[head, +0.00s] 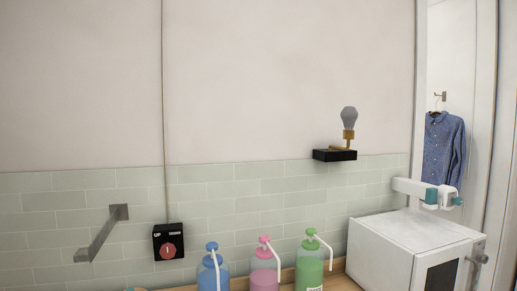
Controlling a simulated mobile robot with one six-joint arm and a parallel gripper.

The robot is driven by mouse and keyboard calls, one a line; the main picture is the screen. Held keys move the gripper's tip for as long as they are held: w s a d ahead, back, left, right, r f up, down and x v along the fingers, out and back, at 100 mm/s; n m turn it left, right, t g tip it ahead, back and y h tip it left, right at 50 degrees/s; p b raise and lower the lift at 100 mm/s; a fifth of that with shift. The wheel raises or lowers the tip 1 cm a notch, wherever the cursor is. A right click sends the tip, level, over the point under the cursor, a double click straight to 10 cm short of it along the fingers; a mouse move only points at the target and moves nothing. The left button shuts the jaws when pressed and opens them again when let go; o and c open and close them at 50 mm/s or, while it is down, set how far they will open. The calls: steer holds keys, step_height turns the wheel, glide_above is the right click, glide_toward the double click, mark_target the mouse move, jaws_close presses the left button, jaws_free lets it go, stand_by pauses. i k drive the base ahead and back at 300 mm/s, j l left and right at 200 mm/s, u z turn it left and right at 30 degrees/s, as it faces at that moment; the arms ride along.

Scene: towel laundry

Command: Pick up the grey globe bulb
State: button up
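The grey globe bulb (349,114) is upright in the head view, right of the middle. Its lower end sits in a brass-coloured holder (348,135) on a small black wall block (335,155). The holder hides the bulb's base, so I cannot tell how it is fixed. Nothing touches the bulb's glass. I cannot make out my gripper in this view.
Blue (212,270), pink (264,268) and green (309,265) pump bottles stand below. A white appliance (405,248) is at right, with a white-and-teal object (428,192) above it. A metal wall bracket (102,234) and black control box (168,242) are at left.

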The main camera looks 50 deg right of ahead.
mark_target(349, 115)
steer(key=l+z, duration=0.1)
steer(key=z, duration=2.25)
